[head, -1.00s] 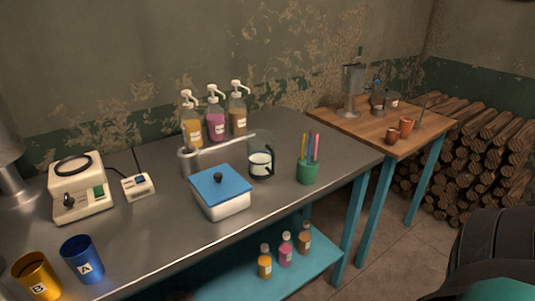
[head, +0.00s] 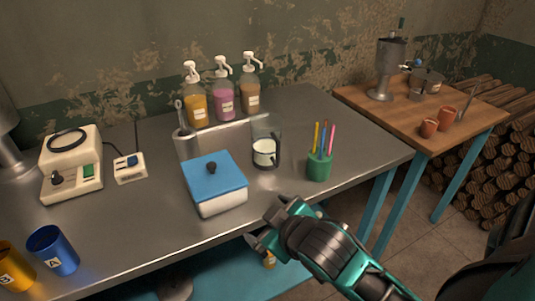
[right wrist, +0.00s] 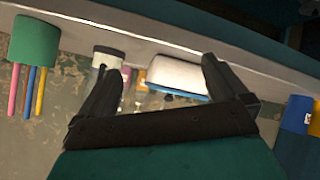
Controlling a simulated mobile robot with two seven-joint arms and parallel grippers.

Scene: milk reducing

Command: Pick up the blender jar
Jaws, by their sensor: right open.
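The blender jar (head: 265,153), clear with a dark handle and white liquid low inside, stands upright on the metal counter (head: 120,225). It stands between the blue-lidded white box (head: 218,203) and the green pen cup (head: 319,168). My right gripper (head: 258,226) is open and empty in front of the counter's front edge, nearer to me than the jar and apart from it. In the right wrist view, the jar (right wrist: 108,58) shows near the left finger, partly hidden. The blender base (head: 70,175) sits at the counter's left. My left gripper is not in view.
Pump bottles (head: 223,97) stand behind the jar, with a tall metal cup (head: 186,147) to its left. Yellow and blue (head: 52,250) cups stand at front left. A wooden table (head: 405,112) stands at right. The lower blue shelf (head: 225,278) is under the counter.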

